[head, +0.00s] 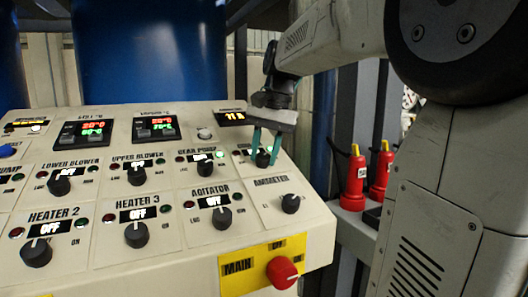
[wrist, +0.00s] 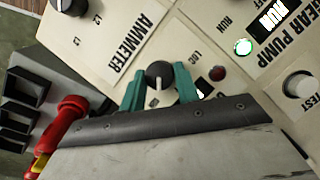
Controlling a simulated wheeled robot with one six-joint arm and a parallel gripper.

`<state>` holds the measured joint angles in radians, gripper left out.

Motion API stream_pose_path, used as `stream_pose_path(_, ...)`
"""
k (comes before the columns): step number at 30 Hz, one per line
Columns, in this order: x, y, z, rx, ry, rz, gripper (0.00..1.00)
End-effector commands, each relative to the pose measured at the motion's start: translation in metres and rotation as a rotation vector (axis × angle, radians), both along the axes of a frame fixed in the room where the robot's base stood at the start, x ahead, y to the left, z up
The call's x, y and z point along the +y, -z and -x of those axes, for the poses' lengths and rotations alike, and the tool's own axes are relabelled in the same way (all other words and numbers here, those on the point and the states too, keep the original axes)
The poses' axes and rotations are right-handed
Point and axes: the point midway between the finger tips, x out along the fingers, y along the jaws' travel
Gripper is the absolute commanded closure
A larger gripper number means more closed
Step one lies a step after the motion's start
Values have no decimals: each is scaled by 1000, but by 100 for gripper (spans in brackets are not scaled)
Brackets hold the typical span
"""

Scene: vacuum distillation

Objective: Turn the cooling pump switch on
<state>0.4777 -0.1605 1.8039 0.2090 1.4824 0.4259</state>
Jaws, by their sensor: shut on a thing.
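A dark rotary knob (head: 263,158) sits at the right end of the gear pump row on the sloping control panel (head: 70,276). Its label is mostly covered by my gripper, so I cannot read it fully. My gripper (head: 264,150), with teal fingers, is shut on this knob from above. In the wrist view the knob (wrist: 159,74) lies between the two teal fingers, its white pointer line toward the gripper body. A "LOC" mark and a dull red lamp (wrist: 218,73) are beside it. Its small display (wrist: 203,86) is partly hidden by a finger.
The gear pump knob (head: 205,168) is to the left, with a lit green lamp (wrist: 243,46). The ammeter knob (head: 290,203) is nearby, and a red main switch (head: 281,272) sits on a yellow plate. Red extinguishers (head: 356,178) stand right of the panel.

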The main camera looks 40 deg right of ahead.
Motion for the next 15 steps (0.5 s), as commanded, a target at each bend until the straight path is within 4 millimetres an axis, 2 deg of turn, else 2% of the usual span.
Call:
stream_pose_path(6,-1,0,1,-13,109,-41,91)
stream_pose_path(15,-1,0,1,-20,175,-66,91)
